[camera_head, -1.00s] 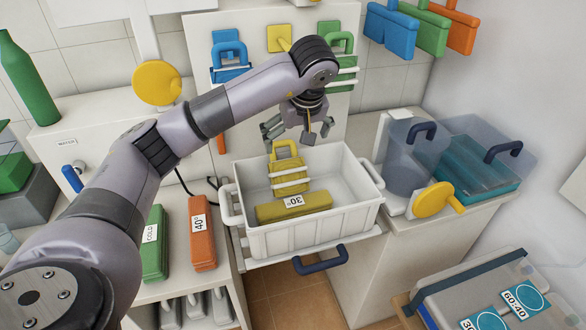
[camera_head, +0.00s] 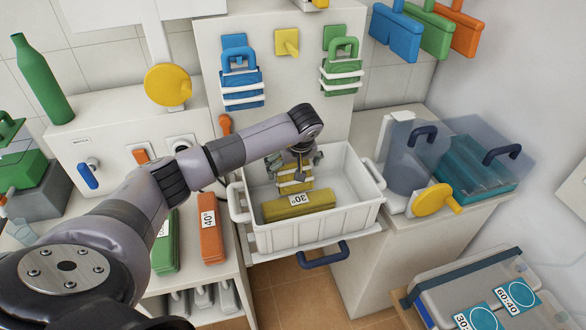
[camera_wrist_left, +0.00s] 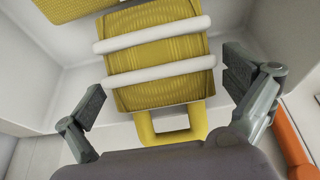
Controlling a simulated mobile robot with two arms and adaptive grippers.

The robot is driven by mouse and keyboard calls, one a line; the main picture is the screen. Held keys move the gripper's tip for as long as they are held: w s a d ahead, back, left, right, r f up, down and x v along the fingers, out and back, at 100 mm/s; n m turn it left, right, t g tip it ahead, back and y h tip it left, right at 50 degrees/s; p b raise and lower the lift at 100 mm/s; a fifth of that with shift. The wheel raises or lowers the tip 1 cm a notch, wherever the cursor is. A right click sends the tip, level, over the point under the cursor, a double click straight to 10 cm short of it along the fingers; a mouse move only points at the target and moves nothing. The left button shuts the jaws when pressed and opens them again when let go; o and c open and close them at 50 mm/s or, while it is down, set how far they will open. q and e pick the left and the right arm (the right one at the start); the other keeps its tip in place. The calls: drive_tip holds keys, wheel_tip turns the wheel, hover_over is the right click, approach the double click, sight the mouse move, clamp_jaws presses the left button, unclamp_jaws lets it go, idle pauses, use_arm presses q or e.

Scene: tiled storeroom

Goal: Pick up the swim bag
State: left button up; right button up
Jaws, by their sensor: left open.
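The swim bag (camera_head: 291,186), a yellow ribbed bag with white bands and a loop handle, stands inside the white crate (camera_head: 314,231). My left gripper (camera_head: 294,164) is over the bag and partly hides its top and handle. In the left wrist view the bag (camera_wrist_left: 160,90) lies between the two open fingers (camera_wrist_left: 165,85), with its yellow handle (camera_wrist_left: 172,124) nearest the palm. Gaps show between each finger and the bag. My right gripper is not in view.
The crate walls stand close around the gripper.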

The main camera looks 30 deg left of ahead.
use_arm(q)
drive_tip(key=shift+a+f, duration=0.1)
drive_tip(key=shift+f, duration=0.2)
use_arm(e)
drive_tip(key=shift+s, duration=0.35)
use_arm(q)
drive_tip(key=shift+c, duration=0.2)
drive_tip(key=shift+w, duration=0.1)
drive_tip(key=c, duration=1.3)
drive_tip(key=shift+r, duration=0.55)
wheel_tip(320, 180, up, 8)
drive_tip(key=b, duration=0.2)
drive_tip(key=shift+f+b, duration=0.15)
drive_tip(key=shift+b, duration=0.2)
drive_tip(key=shift+r, duration=0.65)
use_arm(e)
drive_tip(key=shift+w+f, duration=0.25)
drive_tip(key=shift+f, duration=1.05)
